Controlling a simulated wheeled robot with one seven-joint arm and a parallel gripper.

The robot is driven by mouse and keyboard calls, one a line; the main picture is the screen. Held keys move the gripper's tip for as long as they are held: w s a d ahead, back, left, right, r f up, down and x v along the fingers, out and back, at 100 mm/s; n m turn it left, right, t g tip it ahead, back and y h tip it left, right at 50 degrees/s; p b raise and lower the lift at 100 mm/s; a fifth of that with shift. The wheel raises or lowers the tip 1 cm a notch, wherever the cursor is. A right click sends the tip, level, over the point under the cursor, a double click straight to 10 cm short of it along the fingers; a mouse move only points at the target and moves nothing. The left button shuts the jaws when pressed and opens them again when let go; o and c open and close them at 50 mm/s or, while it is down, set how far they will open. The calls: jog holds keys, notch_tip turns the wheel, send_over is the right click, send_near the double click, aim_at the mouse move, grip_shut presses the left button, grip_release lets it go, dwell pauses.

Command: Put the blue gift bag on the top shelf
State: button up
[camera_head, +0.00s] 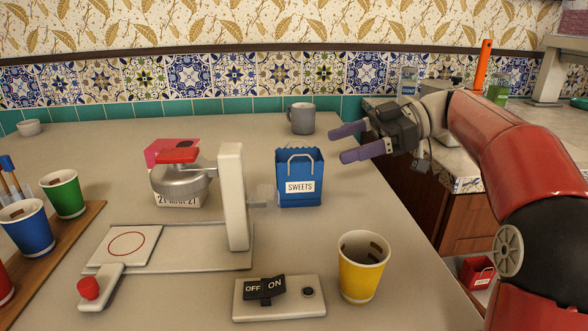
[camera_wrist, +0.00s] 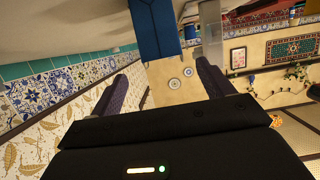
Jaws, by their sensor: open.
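The blue gift bag (camera_head: 300,172) stands upright on the table, its white label reading "SWEETS" and its pale handles up. My gripper (camera_head: 339,145) is open and empty, its two purple fingers pointing left toward the bag from the right. The fingertips are near the bag's upper right side, apart from it. In the wrist view a blue surface that looks like the bag (camera_wrist: 155,28) is at the top, beyond the open fingers (camera_wrist: 162,76). I cannot make out a top shelf for certain in either view.
A lever device (camera_head: 234,195) stands close to the bag's left. A grey mug (camera_head: 302,118) is behind, a yellow cup (camera_head: 361,270) and an on/off switch plate (camera_head: 280,309) in front. A small red bag (camera_head: 477,272) sits low at right. Table right of the bag is clear.

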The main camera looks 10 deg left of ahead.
aim_at(308, 153)
jog(key=x, duration=0.7)
jog(key=shift+s+r, duration=0.2)
jog(key=shift+r, duration=0.05)
jog(key=shift+s+a+f, duration=0.1)
jog(key=shift+a+f, duration=0.1)
jog(key=shift+a, duration=0.2)
jog(key=c, duration=1.4)
jog(key=shift+r, duration=0.1)
notch_tip(308, 153, up, 18)
jog(key=p, duration=0.3)
